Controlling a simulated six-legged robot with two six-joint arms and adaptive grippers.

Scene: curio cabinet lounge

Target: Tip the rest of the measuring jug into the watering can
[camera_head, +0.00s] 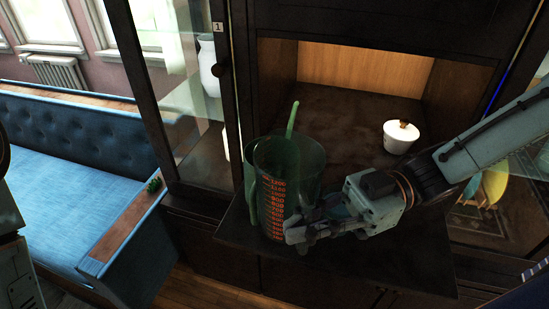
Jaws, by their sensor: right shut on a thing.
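The measuring jug (272,205), see-through with red graduation marks, stands upright over the dark cabinet ledge. My right gripper (300,232) is shut on the jug low on its right side; its fingertips partly hide the jug there. Whether the jug's base touches the ledge is unclear. A green watering can shows just behind the jug, its thin spout (292,118) rising above the jug's rim; most of its body is hidden by or blurred through the jug. The liquid level in the jug cannot be made out. My left gripper is not in view; only part of my left arm shows at the left edge.
A blue sofa (70,160) is further left. The niche floor between is clear.

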